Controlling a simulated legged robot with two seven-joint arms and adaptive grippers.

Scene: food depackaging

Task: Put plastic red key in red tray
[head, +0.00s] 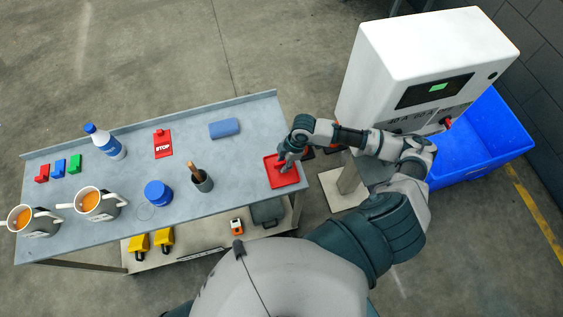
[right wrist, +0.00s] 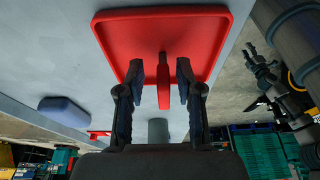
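The red tray (head: 293,181) lies at the right end of the grey table. It also fills the top of the right wrist view (right wrist: 213,22). My right gripper (head: 283,167) is over the tray, pointing down. In the right wrist view its two fingers (right wrist: 160,72) are apart, one on each side of the red key (right wrist: 163,90). Gaps show between the key and both fingers. The key's top end appears over the tray; whether it rests there is unclear. A dark gripper (right wrist: 262,75), seemingly my left, shows small at the right of that view.
A blue block (head: 224,128), a red STOP tag (head: 163,144), a cup (head: 201,182), a blue jar (head: 158,193), a bottle (head: 105,142) and two mugs stand to the left. A white machine (head: 400,60) and a blue bin (head: 505,150) are at the right.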

